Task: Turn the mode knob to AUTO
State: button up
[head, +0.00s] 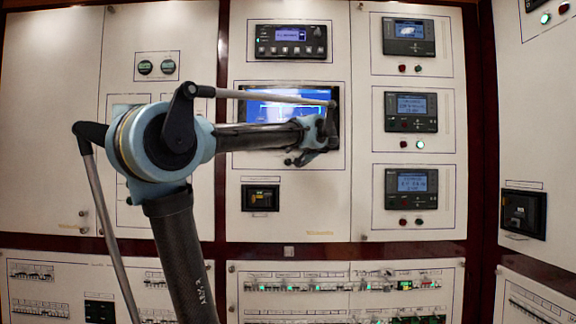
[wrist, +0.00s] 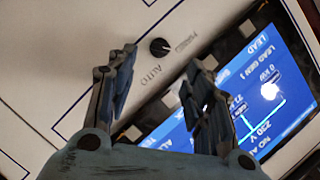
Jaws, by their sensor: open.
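The mode knob (wrist: 159,47) is a small round black knob on the white panel in the wrist view, with AUTO printed beside it and a second, less legible label to its right. A light mark shows on the knob, but I cannot tell which label it points to. My gripper (wrist: 161,60) is open, its two fingers spread to either side below the knob. Nothing is between the fingers, and they do not visibly touch the knob. In the head view my gripper (head: 308,154) is in front of the blue screen's lower right; the knob is not discernible there.
The lit blue screen (wrist: 262,95) lies to the right of the knob in the wrist view. In the head view, a black controller (head: 291,42) is above it, several meter units (head: 411,112) are at right, and a small black module (head: 260,198) is below.

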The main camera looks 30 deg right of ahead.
aim_at(289, 162)
jog(key=x, duration=0.9)
jog(key=shift+w, duration=0.25)
jog(key=shift+c, duration=0.2)
jog(key=c, duration=1)
